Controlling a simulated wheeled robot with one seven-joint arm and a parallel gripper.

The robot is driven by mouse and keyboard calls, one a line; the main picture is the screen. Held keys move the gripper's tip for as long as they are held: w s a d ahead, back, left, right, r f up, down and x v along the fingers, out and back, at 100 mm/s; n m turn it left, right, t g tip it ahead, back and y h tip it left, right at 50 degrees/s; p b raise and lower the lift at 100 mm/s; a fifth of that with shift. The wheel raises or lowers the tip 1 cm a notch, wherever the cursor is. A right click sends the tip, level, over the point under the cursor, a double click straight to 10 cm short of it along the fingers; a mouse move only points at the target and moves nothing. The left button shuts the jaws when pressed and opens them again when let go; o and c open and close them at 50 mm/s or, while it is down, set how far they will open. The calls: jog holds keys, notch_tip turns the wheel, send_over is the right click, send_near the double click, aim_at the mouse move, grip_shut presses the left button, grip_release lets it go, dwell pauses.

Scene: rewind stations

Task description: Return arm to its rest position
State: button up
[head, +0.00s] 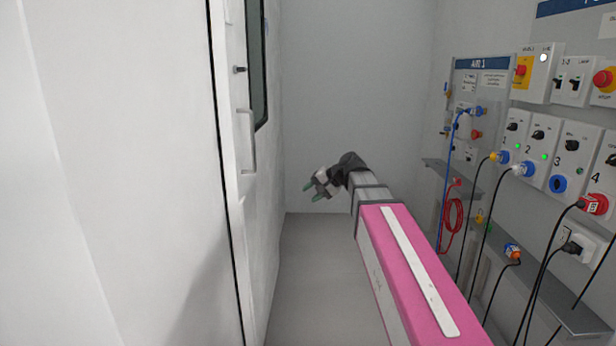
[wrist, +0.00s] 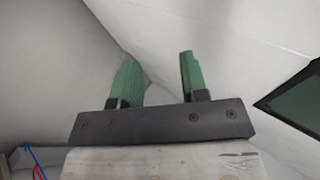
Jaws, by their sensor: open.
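My arm reaches forward through the middle of the head view, with its pink-topped link in front. My gripper (head: 315,192) is at the arm's far end, turned to the left, in free air near the white door. In the wrist view my gripper (wrist: 158,75) shows two green fingers standing apart on a black bar. Nothing is between the fingers.
A white door (head: 233,190) with a handle (head: 247,140) stands on the left. On the right wall are panels with sockets (head: 557,184), switches, plugs and hanging cables (head: 487,235). A shelf (head: 560,300) juts out below them. The grey floor (head: 315,280) between is clear.

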jog(key=s+d+f+n+g+h, duration=0.1)
jog(key=s+d+f+h, duration=0.2)
jog(key=f, duration=0.8)
jog(key=s+d+f+n+g+h, duration=0.1)
jog(key=s+d+f+h, duration=0.2)
jog(key=s+d+f, duration=0.5)
jog(key=s+d+f+g+h, duration=0.1)
jog(key=s+d+f+h, duration=0.2)
jog(key=f, duration=1)
jog(key=s+d, duration=0.3)
jog(key=shift+s+d+f+n, duration=0.25)
jog(key=shift+s+f+n, duration=0.05)
jog(key=shift+n, duration=0.1)
